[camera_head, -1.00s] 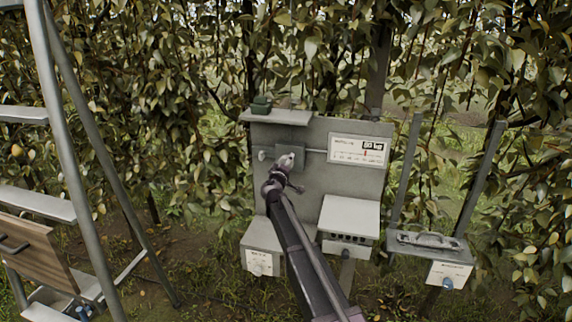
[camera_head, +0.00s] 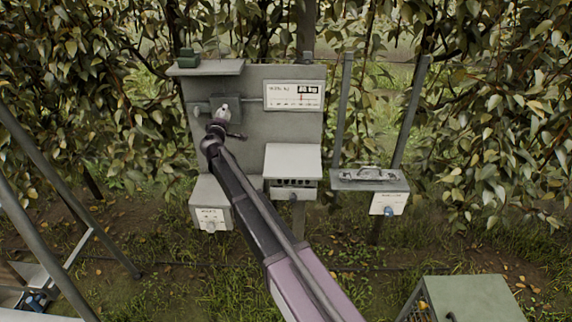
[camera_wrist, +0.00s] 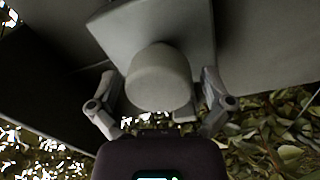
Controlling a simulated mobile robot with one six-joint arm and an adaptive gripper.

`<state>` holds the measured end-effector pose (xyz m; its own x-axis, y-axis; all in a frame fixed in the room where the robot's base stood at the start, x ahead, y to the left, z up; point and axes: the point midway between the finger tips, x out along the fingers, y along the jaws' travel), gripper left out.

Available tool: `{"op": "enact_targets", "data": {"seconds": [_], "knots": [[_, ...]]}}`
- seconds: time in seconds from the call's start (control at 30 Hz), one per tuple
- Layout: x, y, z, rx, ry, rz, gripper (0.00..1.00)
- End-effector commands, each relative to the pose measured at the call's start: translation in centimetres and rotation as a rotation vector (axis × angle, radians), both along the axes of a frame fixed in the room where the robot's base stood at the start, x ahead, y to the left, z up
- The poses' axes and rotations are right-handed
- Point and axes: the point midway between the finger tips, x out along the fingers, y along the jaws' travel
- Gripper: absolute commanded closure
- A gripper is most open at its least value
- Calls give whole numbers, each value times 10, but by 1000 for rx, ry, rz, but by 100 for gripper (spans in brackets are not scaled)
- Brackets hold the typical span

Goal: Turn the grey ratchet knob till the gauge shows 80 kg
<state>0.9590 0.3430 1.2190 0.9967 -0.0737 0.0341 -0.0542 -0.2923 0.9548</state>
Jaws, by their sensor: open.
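The grey ratchet knob (camera_wrist: 160,78) is a round grey cylinder on a square plate in the wrist view. My gripper (camera_wrist: 160,112) is open, with one finger on each side of the knob and a gap showing at each side. In the head view my gripper (camera_head: 222,112) is in front of the dark square plate (camera_head: 238,107) on the grey panel (camera_head: 245,150) and hides most of the knob. The white gauge (camera_head: 293,96) is at the panel's upper right. Its black readout seems to show 80 kg, though the digits are small and blurred. A red pointer stands right of the scale's middle.
A shelf (camera_head: 205,69) with a green object (camera_head: 188,57) juts out above the knob. A white-topped box (camera_head: 293,161) stands below the gauge. A grey box with a handle (camera_head: 370,180) is to the right. A green-topped crate (camera_head: 474,300) is at the lower right.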

Motion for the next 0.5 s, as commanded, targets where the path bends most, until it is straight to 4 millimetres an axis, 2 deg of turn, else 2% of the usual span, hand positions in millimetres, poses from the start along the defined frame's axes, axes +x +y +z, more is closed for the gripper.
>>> {"op": "enact_targets", "data": {"seconds": [0.5], "knots": [[0, 0, 0, -326, 29, 0, 0]]}}
